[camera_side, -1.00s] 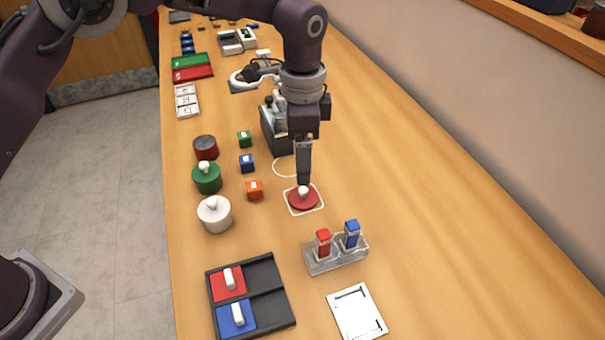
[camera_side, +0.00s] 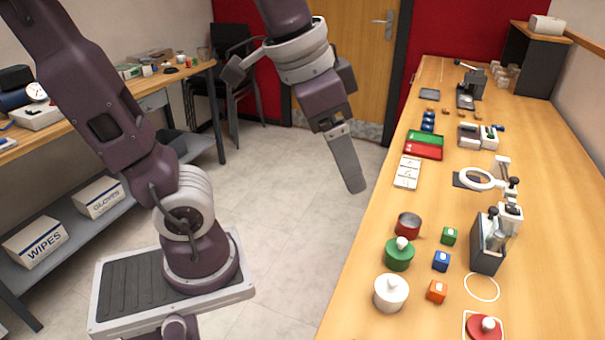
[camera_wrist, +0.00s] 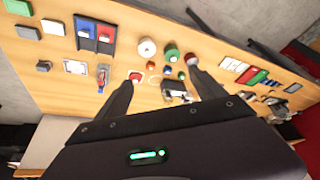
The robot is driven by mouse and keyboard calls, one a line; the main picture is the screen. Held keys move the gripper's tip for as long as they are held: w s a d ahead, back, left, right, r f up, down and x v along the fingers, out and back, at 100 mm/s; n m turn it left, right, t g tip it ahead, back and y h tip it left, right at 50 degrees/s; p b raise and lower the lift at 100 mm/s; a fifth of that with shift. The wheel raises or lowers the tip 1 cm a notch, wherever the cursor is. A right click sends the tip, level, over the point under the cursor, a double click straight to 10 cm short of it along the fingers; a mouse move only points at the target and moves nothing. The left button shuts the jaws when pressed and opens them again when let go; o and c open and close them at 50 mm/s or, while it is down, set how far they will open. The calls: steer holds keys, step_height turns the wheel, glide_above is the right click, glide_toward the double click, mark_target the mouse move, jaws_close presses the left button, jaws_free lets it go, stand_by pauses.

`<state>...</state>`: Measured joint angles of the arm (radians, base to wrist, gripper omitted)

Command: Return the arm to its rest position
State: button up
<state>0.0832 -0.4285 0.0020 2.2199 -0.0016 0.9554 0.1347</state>
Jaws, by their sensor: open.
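My gripper (camera_side: 352,185) hangs in the air over the floor, to the left of the long workbench (camera_side: 380,262) in the side view. Its fingers point down and hold nothing. In the wrist view the two fingers (camera_wrist: 163,88) stand apart, with the bench top far beyond them. The red knobbed disc (camera_side: 485,328) lies on its white-outlined square at the bottom of the side view. The grey laser marker body (camera_side: 487,242) appears to stand to the right of the coloured cubes.
White (camera_side: 391,292), green (camera_side: 399,255) and dark red (camera_side: 408,224) round pieces stand near the bench's left edge. Green and red trays (camera_side: 424,150) lie farther back. A second bench (camera_side: 150,84) with shelf boxes is at left. Open floor (camera_side: 285,230) lies between the benches.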

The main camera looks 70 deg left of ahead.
steer(key=s+a+f+n+t, duration=0.1)
steer(key=s+f+n, duration=0.1)
steer(key=s, duration=0.5)
steer(key=shift+a+f, duration=0.4)
steer(key=shift+f, duration=0.3)
